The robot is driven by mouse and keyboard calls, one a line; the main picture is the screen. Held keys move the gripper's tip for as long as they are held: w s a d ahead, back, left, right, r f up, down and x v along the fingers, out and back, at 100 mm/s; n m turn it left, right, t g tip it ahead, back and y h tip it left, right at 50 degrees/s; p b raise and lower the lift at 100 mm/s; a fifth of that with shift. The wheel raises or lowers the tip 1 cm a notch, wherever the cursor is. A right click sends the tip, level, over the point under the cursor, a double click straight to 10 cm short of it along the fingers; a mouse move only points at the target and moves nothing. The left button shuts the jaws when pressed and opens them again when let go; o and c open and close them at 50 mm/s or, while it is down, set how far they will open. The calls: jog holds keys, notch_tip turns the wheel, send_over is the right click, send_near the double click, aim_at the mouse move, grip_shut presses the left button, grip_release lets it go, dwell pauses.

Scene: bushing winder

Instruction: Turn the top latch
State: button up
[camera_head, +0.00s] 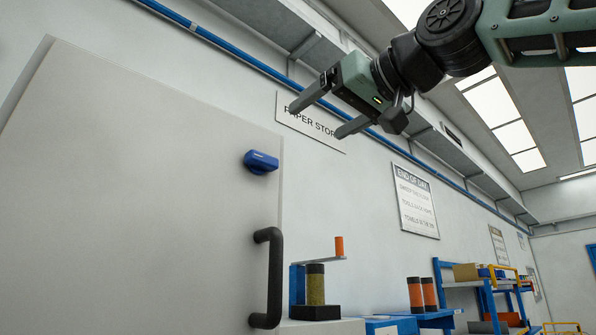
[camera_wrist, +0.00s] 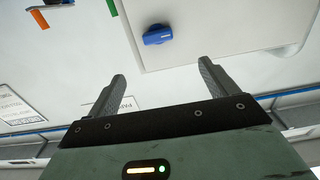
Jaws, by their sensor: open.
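The top latch (camera_head: 261,162) is a blue knob on the white cabinet door (camera_head: 140,190), near the door's right edge and above the black handle. In the wrist view the latch (camera_wrist: 157,35) shows beyond my fingers, between their lines, nearer the left finger. My gripper (camera_head: 316,115) is open and empty, above and to the right of the latch in the head view. It is apart from the latch and the door. The two fingers (camera_wrist: 159,82) are spread wide in the wrist view, with nothing between them.
A black bar handle (camera_head: 268,278) sticks out from the door below the latch. A winder with an orange-topped crank (camera_head: 339,247) and orange spools (camera_head: 421,293) stand to the right. Blue shelving (camera_head: 488,298) is farther right. A wall sign (camera_head: 310,122) lies behind my gripper.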

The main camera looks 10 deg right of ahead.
aim_at(266, 154)
jog(key=p+x, duration=0.2)
jog(key=x, duration=0.3)
jog(key=p+x, duration=0.2)
jog(key=x, duration=0.4)
jog(key=p+x, duration=0.3)
jog(key=x, duration=0.3)
jog(key=shift+w+d+r, duration=0.15)
jog(key=shift+w+r, duration=0.05)
jog(key=shift+r, duration=0.15)
jog(key=c, duration=1)
